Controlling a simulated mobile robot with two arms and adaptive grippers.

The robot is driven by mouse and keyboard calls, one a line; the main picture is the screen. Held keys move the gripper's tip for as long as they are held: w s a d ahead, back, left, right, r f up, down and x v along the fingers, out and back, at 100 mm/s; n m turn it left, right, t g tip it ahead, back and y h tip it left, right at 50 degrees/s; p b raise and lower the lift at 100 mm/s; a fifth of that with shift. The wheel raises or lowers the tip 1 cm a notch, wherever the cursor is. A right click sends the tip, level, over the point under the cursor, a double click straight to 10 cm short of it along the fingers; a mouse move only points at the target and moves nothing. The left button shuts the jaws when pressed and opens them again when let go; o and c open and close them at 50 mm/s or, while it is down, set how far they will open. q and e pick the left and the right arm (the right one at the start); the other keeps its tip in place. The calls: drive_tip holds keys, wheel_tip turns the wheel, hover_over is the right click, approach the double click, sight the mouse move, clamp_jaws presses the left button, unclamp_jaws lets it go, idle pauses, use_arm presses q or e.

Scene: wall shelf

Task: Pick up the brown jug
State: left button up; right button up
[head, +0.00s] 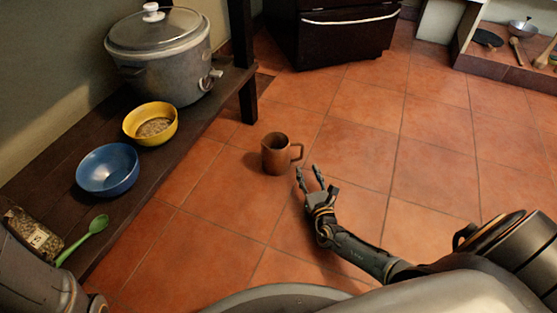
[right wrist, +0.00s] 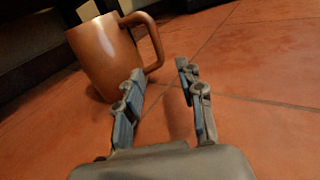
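The brown jug (head: 275,156) stands upright on the tiled floor, near the middle of the head view, with its handle to the right. My right gripper (head: 310,172) is just to the right of the jug, close to the handle, with its fingers apart. In the right wrist view the jug (right wrist: 100,58) is at the upper left, beyond the left finger, and its handle reaches toward the space ahead of the fingers. My right gripper (right wrist: 160,72) is open and nothing is between its fingers. My left gripper is not visible; part of my left arm shows at the lower left.
A dark wooden shelf (head: 165,184) along the left wall holds a slow cooker (head: 165,75), a yellow bowl (head: 138,119), a blue bowl (head: 107,172), a green spoon (head: 97,224) and a bag (head: 35,237). Its dark post (head: 241,60) stands behind the jug. The floor at right is clear.

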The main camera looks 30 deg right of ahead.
sight(303, 155)
drive_tip(key=b+x, duration=0.2)
drive_tip(key=x, duration=0.1)
drive_tip(key=b+x, duration=0.1)
drive_tip(key=x, duration=0.1)
drive_tip(key=shift+w+d+r, duration=0.1)
drive_tip(key=shift+w+r, duration=0.15)
drive_tip(key=shift+r, duration=0.15)
drive_tip(key=shift+c, duration=0.4)
clamp_jaws()
drive_tip(key=shift+r, duration=0.1)
